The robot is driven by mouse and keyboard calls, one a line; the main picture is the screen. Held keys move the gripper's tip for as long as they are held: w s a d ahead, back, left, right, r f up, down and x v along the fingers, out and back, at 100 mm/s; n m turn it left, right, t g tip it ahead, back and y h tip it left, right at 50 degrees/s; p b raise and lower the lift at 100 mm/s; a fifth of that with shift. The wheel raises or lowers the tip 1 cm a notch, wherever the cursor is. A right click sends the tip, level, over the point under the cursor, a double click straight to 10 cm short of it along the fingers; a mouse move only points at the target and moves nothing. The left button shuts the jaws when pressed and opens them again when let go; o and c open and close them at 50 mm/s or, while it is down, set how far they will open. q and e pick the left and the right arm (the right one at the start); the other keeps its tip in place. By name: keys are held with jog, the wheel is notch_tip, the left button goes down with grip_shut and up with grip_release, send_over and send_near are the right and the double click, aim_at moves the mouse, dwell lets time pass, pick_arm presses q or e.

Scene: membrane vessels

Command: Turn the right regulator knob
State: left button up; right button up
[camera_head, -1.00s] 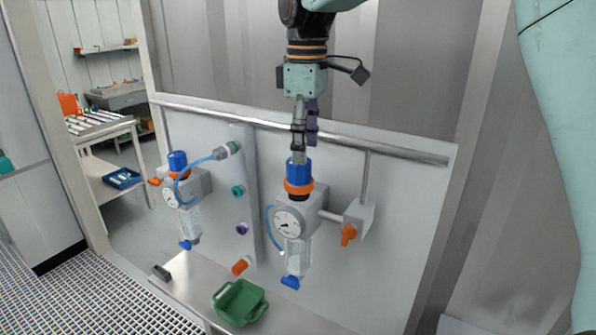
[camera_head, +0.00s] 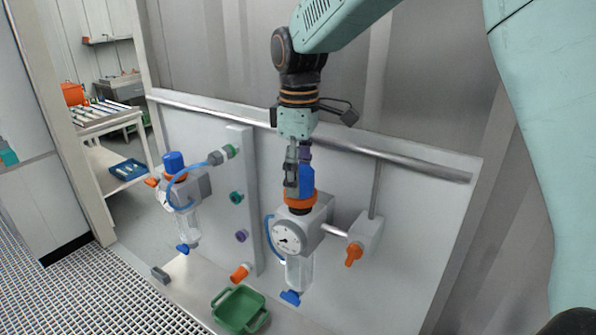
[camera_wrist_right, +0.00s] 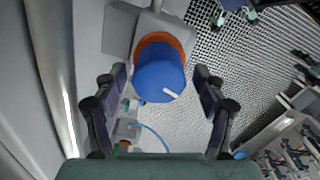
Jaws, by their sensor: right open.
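The right regulator (camera_head: 297,231) is a grey block with a round dial gauge and a clear bowl, mounted on the panel. Its blue knob (camera_head: 308,181) sits on top above an orange ring (camera_head: 300,199). My right gripper (camera_head: 298,187) reaches down from above over the knob and partly hides it. In the right wrist view the knob (camera_wrist_right: 159,79), with a white mark, lies between the two open fingers (camera_wrist_right: 160,92), with gaps at both sides. The left gripper is not in view.
The left regulator (camera_head: 184,190) with its blue knob stands left on the panel. An orange-handled valve (camera_head: 354,254) is to the right. A green basket (camera_head: 240,309) sits below. A horizontal rail (camera_head: 400,158) runs behind my right gripper.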

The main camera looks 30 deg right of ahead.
jog(key=shift+w+a+f, duration=0.1)
jog(key=shift+w+f, duration=0.05)
jog(key=shift+d, duration=0.2)
jog(key=c, duration=0.4)
jog(key=shift+a, duration=0.1)
jog(key=c, duration=0.8)
